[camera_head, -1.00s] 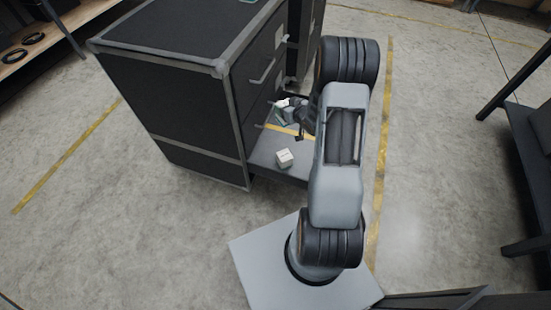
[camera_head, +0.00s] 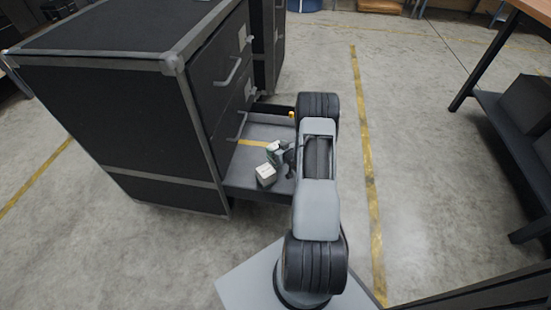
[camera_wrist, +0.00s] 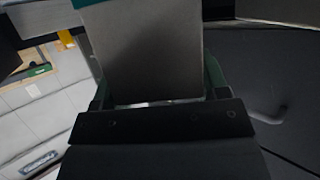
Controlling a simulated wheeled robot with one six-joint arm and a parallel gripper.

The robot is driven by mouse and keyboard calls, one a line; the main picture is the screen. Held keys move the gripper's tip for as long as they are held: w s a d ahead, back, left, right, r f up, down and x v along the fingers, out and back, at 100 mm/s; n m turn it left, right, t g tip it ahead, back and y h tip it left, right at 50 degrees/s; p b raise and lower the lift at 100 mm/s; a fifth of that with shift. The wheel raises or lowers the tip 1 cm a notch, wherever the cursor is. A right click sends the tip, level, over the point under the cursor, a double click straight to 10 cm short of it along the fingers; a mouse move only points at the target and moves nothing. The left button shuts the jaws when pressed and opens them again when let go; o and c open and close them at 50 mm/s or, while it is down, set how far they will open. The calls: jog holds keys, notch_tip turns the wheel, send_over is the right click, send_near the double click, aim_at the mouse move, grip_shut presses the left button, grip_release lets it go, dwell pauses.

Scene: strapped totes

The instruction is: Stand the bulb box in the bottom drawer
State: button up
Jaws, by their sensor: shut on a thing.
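My gripper (camera_head: 288,158) is low over the open bottom drawer (camera_head: 240,181) of the black cabinet. In the wrist view its two green-edged fingers (camera_wrist: 157,88) are shut on a grey box with a teal edge (camera_wrist: 150,50), which I take for the bulb box. In the head view this box (camera_head: 273,152) shows as a small green and white shape beside a white box (camera_head: 266,175) in the drawer. The arm partly hides the drawer. I cannot tell whether the held box touches the drawer floor.
A yellow strip (camera_head: 253,143) crosses the drawer floor. The black cabinet (camera_head: 120,110) rises left of the drawer, with closed drawers and handles (camera_head: 229,72) above. A workbench (camera_head: 500,60) stands at the right. The floor between is clear.

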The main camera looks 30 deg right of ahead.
jog(key=shift+f+b, duration=0.65)
jog(key=shift+f, duration=1.4)
jog(key=shift+f, duration=0.2)
jog(key=o, duration=0.7)
jog(key=shift+r, duration=0.1)
